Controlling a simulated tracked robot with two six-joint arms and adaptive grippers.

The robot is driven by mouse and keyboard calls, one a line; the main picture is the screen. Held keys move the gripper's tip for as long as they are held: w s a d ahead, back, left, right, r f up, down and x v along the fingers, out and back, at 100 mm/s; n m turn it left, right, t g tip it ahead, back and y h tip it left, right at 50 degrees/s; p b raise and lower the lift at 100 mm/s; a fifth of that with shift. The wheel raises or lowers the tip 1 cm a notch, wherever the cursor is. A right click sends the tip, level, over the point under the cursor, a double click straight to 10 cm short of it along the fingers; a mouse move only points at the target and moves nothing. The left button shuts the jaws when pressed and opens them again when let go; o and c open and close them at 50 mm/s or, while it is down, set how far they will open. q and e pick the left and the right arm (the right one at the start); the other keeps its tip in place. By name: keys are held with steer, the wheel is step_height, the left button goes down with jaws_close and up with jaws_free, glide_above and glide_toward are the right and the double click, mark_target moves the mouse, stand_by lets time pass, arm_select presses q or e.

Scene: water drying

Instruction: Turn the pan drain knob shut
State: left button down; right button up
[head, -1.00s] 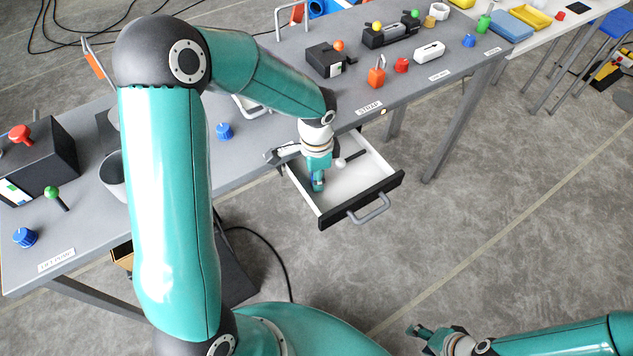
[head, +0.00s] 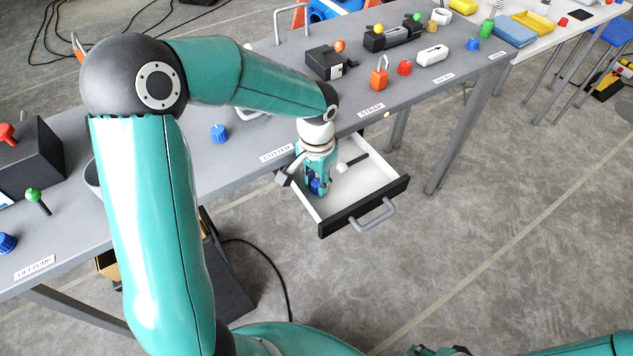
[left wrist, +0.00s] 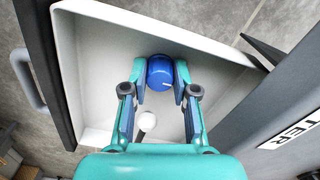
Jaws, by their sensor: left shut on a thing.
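A round blue knob (left wrist: 160,73) with a pale mark on its face sits inside the open white drawer (left wrist: 95,90). My left gripper (left wrist: 160,76) is shut on this knob, one finger on each side. In the head view my left gripper (head: 318,187) reaches down into the drawer (head: 330,214), and part of the blue knob (head: 316,186) shows between its fingers. My right gripper (head: 428,350) is cut off at the bottom edge of the head view, away from the drawer.
A dark lever with a white ball (head: 342,168) lies beside my left gripper in the drawer. The black drawer front has a grey handle (head: 376,215). The grey bench (head: 235,160) carries several knobs and devices. Open floor lies to the right.

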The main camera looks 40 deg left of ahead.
mark_target(317, 183)
arm_select(q)
steer(key=shift+r, duration=0.1)
steer(key=c, duration=1.2)
jaws_free()
step_height(317, 183, up, 12)
steer(key=shift+f, duration=0.1)
